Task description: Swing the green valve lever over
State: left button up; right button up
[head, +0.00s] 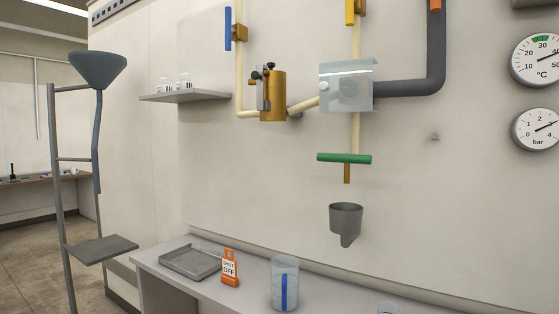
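The green valve lever (344,159) lies horizontal across the vertical cream pipe, just above a short brass outlet (347,174). It sits below a clear box-like cover (346,86) on the pipework. A grey funnel-shaped drain cup (346,220) is on the wall below the outlet. Neither of my grippers shows in the head view, and nothing touches the lever.
A blue lever (228,29) and a yellow lever (350,12) are higher up. A brass cylinder (272,95) joins the pipes. The bench below holds a grey tray (191,262), an orange shut-off tag (230,267) and a clear beaker (285,283). Wall space around the green lever is free.

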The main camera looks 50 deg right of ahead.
aim_at(347, 158)
jog(key=i, duration=2.6)
jog(key=i+z, duration=0.25)
jog(key=z, duration=0.25)
jog(key=i+j+z, duration=0.15)
jog(key=z, duration=3.15)
jog(key=j, duration=0.1)
